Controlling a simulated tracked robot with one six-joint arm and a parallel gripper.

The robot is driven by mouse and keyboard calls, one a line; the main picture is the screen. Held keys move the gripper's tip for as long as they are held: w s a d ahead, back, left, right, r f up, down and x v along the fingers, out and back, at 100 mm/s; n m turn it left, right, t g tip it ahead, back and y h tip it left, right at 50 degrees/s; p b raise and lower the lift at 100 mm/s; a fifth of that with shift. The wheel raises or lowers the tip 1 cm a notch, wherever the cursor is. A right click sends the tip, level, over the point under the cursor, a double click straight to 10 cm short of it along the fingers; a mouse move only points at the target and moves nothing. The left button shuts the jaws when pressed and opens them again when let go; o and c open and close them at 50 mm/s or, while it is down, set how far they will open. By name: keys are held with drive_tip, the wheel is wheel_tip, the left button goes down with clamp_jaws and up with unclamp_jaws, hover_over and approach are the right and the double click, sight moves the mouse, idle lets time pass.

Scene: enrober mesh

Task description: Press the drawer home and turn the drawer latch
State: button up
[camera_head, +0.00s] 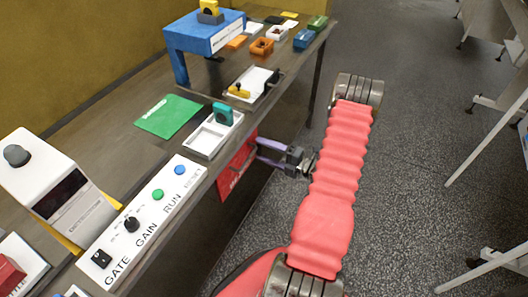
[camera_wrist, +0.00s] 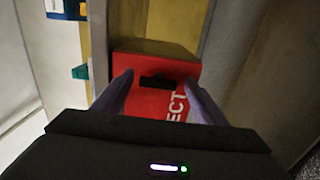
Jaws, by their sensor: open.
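The red drawer (camera_head: 238,172) is under the front edge of the bench, with white lettering on its front. The drawer front also fills the middle of the wrist view (camera_wrist: 150,104), where part of the word reads "ECT". A small black bar (camera_wrist: 157,81) lies across it; I cannot tell whether this is the latch or a handle. My gripper (camera_head: 258,152) has purple fingers pointing at the drawer. In the wrist view the open fingers (camera_wrist: 158,82) lie on either side of the black bar, with nothing held. How far the drawer stands out is unclear.
Above the drawer, the bench holds a white tray (camera_head: 200,148) with a teal part, a green sheet (camera_head: 168,116) and a control panel (camera_head: 140,222) with knobs and buttons. A blue stand (camera_head: 205,36) is farther along.

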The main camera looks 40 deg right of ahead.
drive_tip(key=v, duration=1.3)
drive_tip(key=shift+s, duration=0.4)
idle(0.5)
